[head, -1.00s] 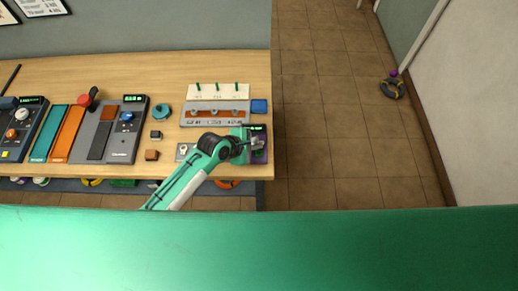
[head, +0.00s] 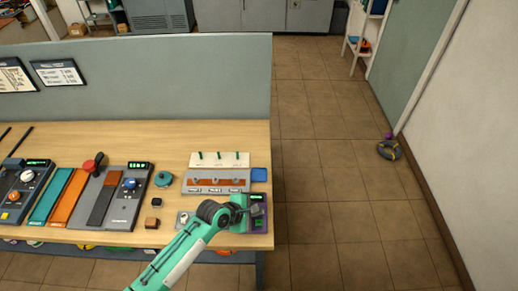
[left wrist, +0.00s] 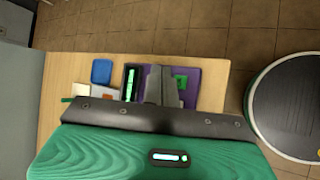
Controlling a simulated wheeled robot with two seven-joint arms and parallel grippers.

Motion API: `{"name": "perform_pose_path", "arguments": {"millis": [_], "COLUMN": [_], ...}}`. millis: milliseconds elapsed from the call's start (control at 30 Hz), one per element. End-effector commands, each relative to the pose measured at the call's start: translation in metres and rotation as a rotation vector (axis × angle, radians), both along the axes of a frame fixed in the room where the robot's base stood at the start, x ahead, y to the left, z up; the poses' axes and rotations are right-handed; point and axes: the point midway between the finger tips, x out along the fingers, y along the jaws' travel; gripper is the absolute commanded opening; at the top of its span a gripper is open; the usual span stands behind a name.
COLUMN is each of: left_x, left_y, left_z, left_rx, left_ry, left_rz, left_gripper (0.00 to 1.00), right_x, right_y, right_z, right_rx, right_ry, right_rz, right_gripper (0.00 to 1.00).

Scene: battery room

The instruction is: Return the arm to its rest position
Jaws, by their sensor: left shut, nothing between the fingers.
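My left arm is green and white and comes in from the bottom of the head view. My left gripper (head: 238,211) is dark and shut, with nothing seen between its fingers. It is over the right end of the wooden table (head: 120,140), at the purple and black device (head: 258,224) with a small green display. In the left wrist view, the shut gripper (left wrist: 160,86) points at this device (left wrist: 188,86); I cannot tell whether it touches it. My right gripper is not in view.
A board with three hooks (head: 218,160), a grey-orange panel (head: 215,187), a blue block (head: 259,175) and control units (head: 130,185) crowd the table. A grey partition (head: 180,85) stands behind. Tiled floor is open at right, with a ring-shaped object (head: 389,150) by the wall.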

Motion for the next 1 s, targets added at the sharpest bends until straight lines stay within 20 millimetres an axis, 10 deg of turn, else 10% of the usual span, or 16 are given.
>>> {"name": "perform_pose_path", "arguments": {"millis": [467, 1000], "left_x": [-0.050, -0.176], "left_y": [0.025, 0.155], "left_z": [0.015, 0.064], "left_rx": [0.227, 0.876], "left_ry": [-0.190, -0.433], "left_rz": [-0.262, -0.977], "left_gripper": [0.00, 0.00], "right_x": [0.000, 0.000], "right_y": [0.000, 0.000], "right_z": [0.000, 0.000], "right_rx": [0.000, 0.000], "right_ry": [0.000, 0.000], "right_rz": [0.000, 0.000], "right_gripper": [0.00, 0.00]}}
